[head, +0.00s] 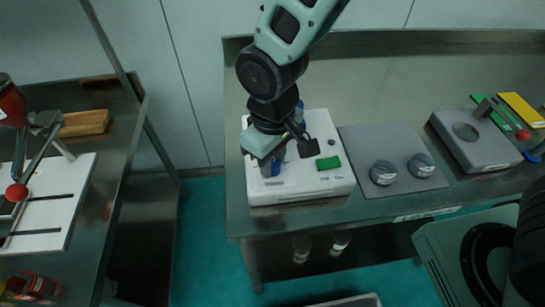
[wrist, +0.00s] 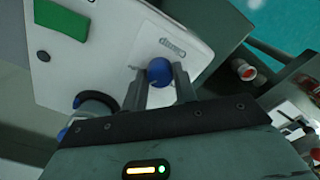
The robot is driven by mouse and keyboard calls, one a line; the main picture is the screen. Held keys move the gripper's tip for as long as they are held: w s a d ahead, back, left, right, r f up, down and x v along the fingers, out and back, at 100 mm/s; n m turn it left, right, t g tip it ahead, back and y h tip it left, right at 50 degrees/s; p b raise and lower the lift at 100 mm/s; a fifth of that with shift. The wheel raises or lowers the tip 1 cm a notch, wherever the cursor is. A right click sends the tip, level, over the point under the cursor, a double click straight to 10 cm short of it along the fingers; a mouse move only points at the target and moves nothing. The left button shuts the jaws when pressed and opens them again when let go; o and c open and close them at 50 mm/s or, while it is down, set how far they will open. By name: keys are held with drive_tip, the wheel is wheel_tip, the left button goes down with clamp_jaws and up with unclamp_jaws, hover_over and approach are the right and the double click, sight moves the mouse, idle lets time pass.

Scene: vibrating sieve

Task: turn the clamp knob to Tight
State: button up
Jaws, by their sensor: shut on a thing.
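The sieve machine is a white box on the metal bench (head: 300,196), and it also fills the upper part of the wrist view (wrist: 110,60). I cannot read the knob's setting.
A green block (head: 328,163) and a small dark knob (head: 332,142) are on the box top. A dark curved part (wrist: 97,103) with blue stands close to my gripper. A grey plate with two round metal knobs (head: 384,173) lies to the right. Another bench (head: 115,150) stands left across a gap.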

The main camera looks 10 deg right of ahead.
sight(273, 163)
drive_tip(key=m+p, duration=0.1)
drive_tip(key=m, duration=0.4)
drive_tip(key=shift+m, duration=0.3)
idle(0.4)
drive_tip(key=o, duration=1)
wheel_tip(273, 163, up, 18)
drive_tip(key=shift+f+b, duration=0.25)
drive_tip(key=shift+b, duration=0.1)
drive_tip(key=s+d+f+n, duration=0.1)
drive_tip(key=s+d+f, duration=0.1)
drive_tip(key=s, duration=0.1)
drive_tip(key=s+d+f+n, duration=0.2)
drive_tip(key=s+d, duration=0.1)
drive_tip(key=s, duration=0.1)
drive_tip(key=s+d+f+n, duration=0.2)
drive_tip(key=s+d, duration=0.1)
drive_tip(key=s, duration=0.1)
drive_tip(key=shift+s+f+y, duration=0.1)
drive_tip(key=shift+s+y, duration=0.05)
drive_tip(key=shift+y, duration=0.15)
